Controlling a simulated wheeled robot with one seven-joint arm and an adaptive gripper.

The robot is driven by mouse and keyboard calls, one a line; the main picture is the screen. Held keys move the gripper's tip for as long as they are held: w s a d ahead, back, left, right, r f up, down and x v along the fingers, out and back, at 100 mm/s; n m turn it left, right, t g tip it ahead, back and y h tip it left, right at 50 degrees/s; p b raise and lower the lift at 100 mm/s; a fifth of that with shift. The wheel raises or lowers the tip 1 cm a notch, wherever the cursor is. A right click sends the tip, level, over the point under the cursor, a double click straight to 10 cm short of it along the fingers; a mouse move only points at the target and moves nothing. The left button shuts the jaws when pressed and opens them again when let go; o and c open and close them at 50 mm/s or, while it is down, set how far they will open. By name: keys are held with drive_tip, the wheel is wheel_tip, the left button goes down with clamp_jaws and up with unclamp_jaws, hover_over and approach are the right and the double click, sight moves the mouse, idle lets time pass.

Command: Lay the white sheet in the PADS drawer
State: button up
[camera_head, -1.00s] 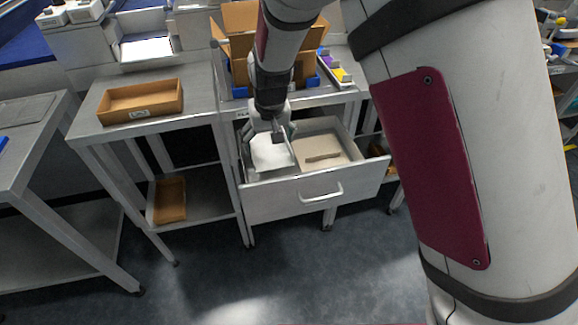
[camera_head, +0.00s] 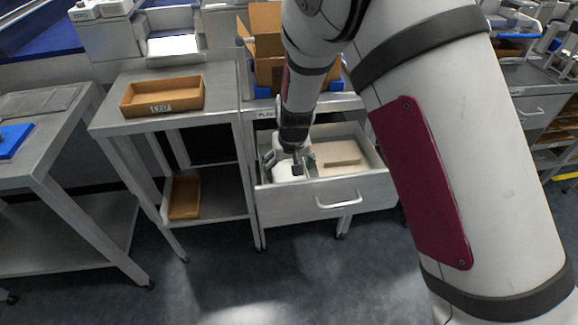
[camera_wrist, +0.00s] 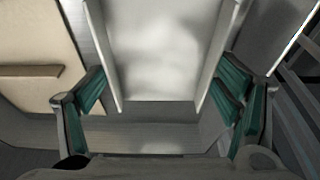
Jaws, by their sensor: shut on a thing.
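The drawer (camera_head: 325,194) is pulled out, and a divider splits it into two compartments. My gripper (camera_head: 292,166) points down into the left compartment. The white sheet (camera_head: 284,174) shows there beneath my gripper, which partly hides it. In the wrist view the sheet (camera_wrist: 162,55) lies between my green-padded fingers (camera_wrist: 165,100), its two sides turned up. My gripper is shut on it. The drawer's wall (camera_wrist: 150,136) shows just beyond the sheet's end. I cannot tell whether the sheet touches the drawer floor.
The right compartment has a beige floor with a brown strip (camera_head: 342,160) on it. A cardboard box (camera_head: 268,75) stands on the bench above the drawer. A brown tray (camera_head: 162,96) sits on the left table, and another bin (camera_head: 184,197) on its lower shelf.

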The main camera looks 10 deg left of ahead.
drive_tip(key=o, duration=0.5)
drive_tip(key=shift+f, duration=0.1)
drive_tip(key=p+v, duration=0.2)
drive_tip(key=v, duration=1)
